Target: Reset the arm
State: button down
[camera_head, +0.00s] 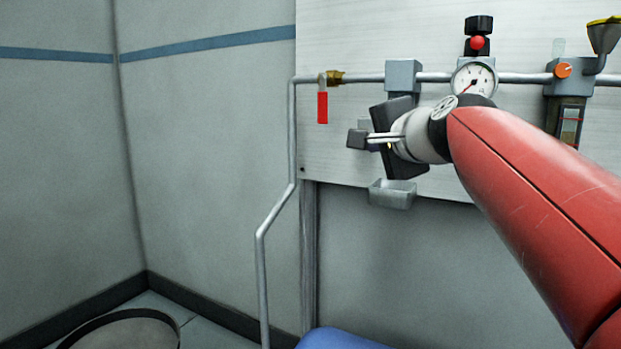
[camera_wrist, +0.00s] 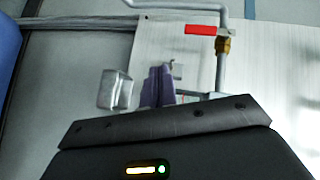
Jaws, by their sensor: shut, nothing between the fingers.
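My gripper (camera_head: 357,139) is at the end of my red and white arm, in front of the wall panel, pointing left. Its dark fingertips are together with nothing seen between them. In the head view it hides what hangs below the grey block (camera_head: 403,77) on the pipe. The wrist view shows a dark gripper housing with small lights along the bottom. Beyond it is a purple part (camera_wrist: 158,88), which I cannot identify for sure. I cannot tell from these views how far my gripper is from the panel.
A red valve handle (camera_head: 322,108) hangs left of my gripper, on the metal pipe (camera_head: 262,265). A small metal tray (camera_head: 391,196) is just below. A gauge (camera_head: 474,78) and an orange-knobbed unit (camera_head: 564,71) are to the right. The left wall side looks clear.

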jog(key=s+f+n+g+h+p, duration=0.3)
jog(key=s+f+n+g+p, duration=0.5)
jog(key=s+f, duration=1.7)
jog(key=f+n+g, duration=0.1)
jog(key=n, duration=0.3)
jog(key=shift+s+n+g+h+p, duration=0.15)
jog(key=shift+n+g+h+p, duration=0.15)
jog(key=shift+n, duration=0.1)
